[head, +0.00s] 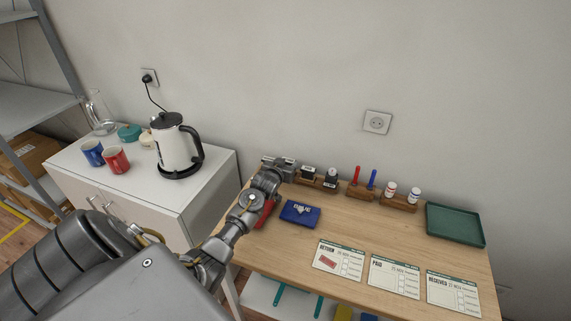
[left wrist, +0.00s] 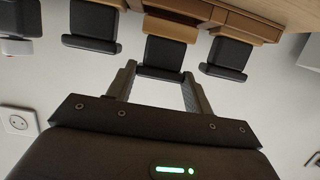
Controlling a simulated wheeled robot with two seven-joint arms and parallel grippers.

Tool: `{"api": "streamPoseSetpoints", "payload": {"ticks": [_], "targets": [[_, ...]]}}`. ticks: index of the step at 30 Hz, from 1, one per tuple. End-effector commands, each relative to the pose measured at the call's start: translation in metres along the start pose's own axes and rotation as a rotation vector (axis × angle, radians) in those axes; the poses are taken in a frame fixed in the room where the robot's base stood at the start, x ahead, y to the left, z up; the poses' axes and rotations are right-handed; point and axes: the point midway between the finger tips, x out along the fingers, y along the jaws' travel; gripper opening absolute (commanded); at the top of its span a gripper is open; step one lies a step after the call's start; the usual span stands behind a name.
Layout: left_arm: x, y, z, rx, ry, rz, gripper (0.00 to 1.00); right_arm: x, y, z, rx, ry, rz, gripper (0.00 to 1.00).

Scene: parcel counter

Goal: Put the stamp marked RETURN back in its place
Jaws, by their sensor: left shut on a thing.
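My left gripper (head: 284,164) is at the left end of the wooden stamp rack (head: 325,187), at the back of the desk. In the left wrist view my left gripper (left wrist: 160,80) is shut on a stamp (left wrist: 165,52) with a dark block and a pale wooden part. Its marking is not readable, so I cannot tell if it is the RETURN stamp, nor whether it is fully seated. Two other stamps, one (head: 308,173) nearer and one (head: 331,178) farther right, stand in the rack. Similar dark-ended stamps flank the held one in the wrist view. My right gripper is not in view.
A blue ink pad (head: 300,213) and a partly hidden red one (head: 266,213) lie in front. The RETURN form (head: 348,252) bears a red mark; PAID (head: 394,277) and RECEIVED (head: 453,292) forms lie beside it. Pens, bottles and a green tray (head: 455,224) stand right.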

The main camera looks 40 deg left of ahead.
Motion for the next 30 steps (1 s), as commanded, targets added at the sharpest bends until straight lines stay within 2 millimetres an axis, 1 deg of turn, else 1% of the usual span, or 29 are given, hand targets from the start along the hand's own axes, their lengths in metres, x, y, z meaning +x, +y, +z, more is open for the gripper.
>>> {"api": "streamPoseSetpoints", "payload": {"ticks": [12,25,26,28,29,30], "targets": [[0.004,0.000,0.013,0.000,0.000,0.000,0.00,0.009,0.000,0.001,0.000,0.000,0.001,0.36],[0.004,0.000,0.013,0.000,0.000,0.000,0.00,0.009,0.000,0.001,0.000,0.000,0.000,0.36],[0.004,0.000,0.013,0.000,0.000,0.000,0.53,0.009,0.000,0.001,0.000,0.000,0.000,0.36],[0.004,0.000,0.013,0.000,0.000,0.000,0.62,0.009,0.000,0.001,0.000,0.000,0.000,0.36],[0.004,0.000,0.013,0.000,0.000,0.000,0.64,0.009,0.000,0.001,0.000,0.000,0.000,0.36],[0.004,0.000,0.013,0.000,0.000,0.000,0.64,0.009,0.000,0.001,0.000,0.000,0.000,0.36]]}}
